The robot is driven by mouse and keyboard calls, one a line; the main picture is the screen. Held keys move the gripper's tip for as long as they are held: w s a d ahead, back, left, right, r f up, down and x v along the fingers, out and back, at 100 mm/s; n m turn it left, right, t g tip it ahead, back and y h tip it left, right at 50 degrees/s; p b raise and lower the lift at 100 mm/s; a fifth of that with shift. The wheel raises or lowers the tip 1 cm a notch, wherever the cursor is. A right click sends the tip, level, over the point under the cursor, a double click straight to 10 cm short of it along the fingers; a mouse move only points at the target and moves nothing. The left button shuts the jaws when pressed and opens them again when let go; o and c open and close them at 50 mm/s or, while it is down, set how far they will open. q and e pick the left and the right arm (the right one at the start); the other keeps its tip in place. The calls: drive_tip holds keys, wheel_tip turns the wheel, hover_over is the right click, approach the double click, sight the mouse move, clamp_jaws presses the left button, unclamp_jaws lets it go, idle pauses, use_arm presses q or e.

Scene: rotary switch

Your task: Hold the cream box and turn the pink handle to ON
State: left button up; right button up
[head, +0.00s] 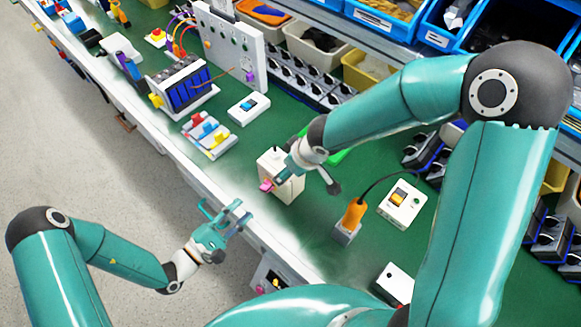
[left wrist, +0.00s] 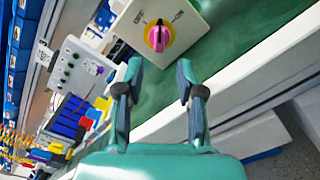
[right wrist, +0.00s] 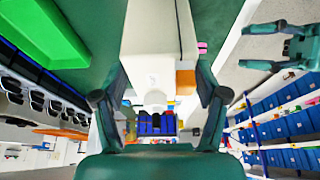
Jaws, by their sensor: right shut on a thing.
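The cream box (head: 289,190) stands on the green bench top near its front edge. The pink handle (head: 266,186) sticks out of its front face. In the left wrist view the pink handle (left wrist: 159,37) sits on a yellow disc between OFF and ON labels; its exact setting is hard to tell. My left gripper (head: 236,215) is open and empty in front of the box, its fingers apart below the handle in its wrist view (left wrist: 160,72). My right gripper (right wrist: 158,75) is shut on the cream box (right wrist: 150,35), one finger on each side.
A box with an orange plug (head: 354,212) and a white switch box (head: 402,205) stand to the right. A white block with coloured levers (head: 209,135) and a blue-button box (head: 249,108) stand to the left. A green tray (right wrist: 45,30) lies beside the cream box.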

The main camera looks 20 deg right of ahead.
sight(263, 190)
use_arm(q)
drive_tip(key=shift+x, duration=3.45)
clamp_jaws()
